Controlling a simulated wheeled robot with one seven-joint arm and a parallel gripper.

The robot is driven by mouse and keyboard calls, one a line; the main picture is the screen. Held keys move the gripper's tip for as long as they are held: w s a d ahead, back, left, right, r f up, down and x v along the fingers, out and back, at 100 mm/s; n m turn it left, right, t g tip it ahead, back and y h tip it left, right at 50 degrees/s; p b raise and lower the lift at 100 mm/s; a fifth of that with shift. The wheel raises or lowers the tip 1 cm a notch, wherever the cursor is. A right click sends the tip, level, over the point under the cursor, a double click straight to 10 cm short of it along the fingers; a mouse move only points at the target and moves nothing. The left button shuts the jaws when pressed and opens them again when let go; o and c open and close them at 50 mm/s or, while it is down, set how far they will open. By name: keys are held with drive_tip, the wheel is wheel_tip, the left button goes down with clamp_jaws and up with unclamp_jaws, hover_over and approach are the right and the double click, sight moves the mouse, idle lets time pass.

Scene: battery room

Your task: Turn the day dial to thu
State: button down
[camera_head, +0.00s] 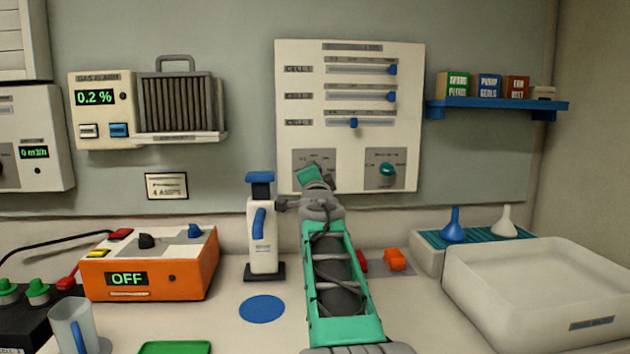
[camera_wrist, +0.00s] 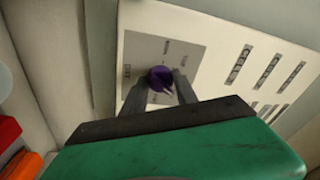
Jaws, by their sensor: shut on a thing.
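The purple day dial (camera_wrist: 160,75) sits on a grey plate (camera_wrist: 188,52) of the white wall panel in the wrist view. My gripper (camera_wrist: 161,84) is shut on the dial, with one dark finger on each side of it. In the head view my gripper (camera_head: 313,176) reaches the grey plate (camera_head: 301,156) at the panel's lower left and hides the dial there. The labels around the dial are too small and blurred to read, so I cannot tell which day it points to.
The white panel (camera_head: 415,135) also bears three blue-knobbed sliders and a teal knob (camera_head: 387,170) to the right of the dial plate. A white and blue pump-like device (camera_head: 262,235) stands close left of my arm. An orange block (camera_head: 395,259) lies to its right.

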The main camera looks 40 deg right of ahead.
drive_tip(key=shift+m+b, duration=0.3)
drive_tip(key=shift+m, duration=1.1)
drive_tip(key=c, duration=0.9)
unclamp_jaws()
drive_tip(key=shift+c, duration=0.2)
drive_tip(key=shift+a, duration=0.1)
drive_tip(key=v, duration=0.7)
drive_tip(key=shift+s+a+b, duration=0.25)
drive_tip(key=shift+b, duration=0.05)
drive_tip(key=shift+r, duration=0.1)
